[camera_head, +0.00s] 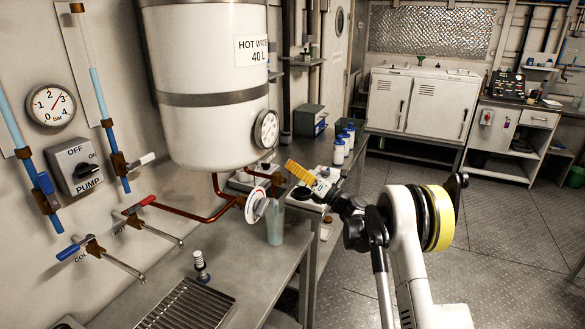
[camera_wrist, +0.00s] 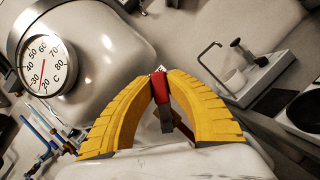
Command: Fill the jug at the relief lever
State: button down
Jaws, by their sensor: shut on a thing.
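The relief lever, with a red grip (camera_wrist: 161,91), shows in the wrist view between the yellow fingertips of my gripper (camera_wrist: 160,82). My gripper is shut on it. In the head view my gripper (camera_head: 292,168) is beside the lower right of the white hot water tank (camera_head: 205,110), and its fingers mostly hide the lever. The jug (camera_head: 275,224), pale blue and translucent, stands upright at the bench edge below my gripper. A white and red round part (camera_head: 257,206) on the copper pipe is next to its rim. I cannot tell the water level.
The steel bench (camera_head: 262,262) holds a drain grate (camera_head: 190,304) and a small plunger-like fitting (camera_head: 201,266). Hot and cold taps (camera_head: 100,250) stick out from the left wall. A temperature dial (camera_wrist: 45,62) is close to my gripper. The floor at right is clear.

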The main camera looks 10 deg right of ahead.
jog(key=c, duration=1.3)
grip_release()
jog(key=shift+c, duration=0.2)
jog(key=v, duration=1.2)
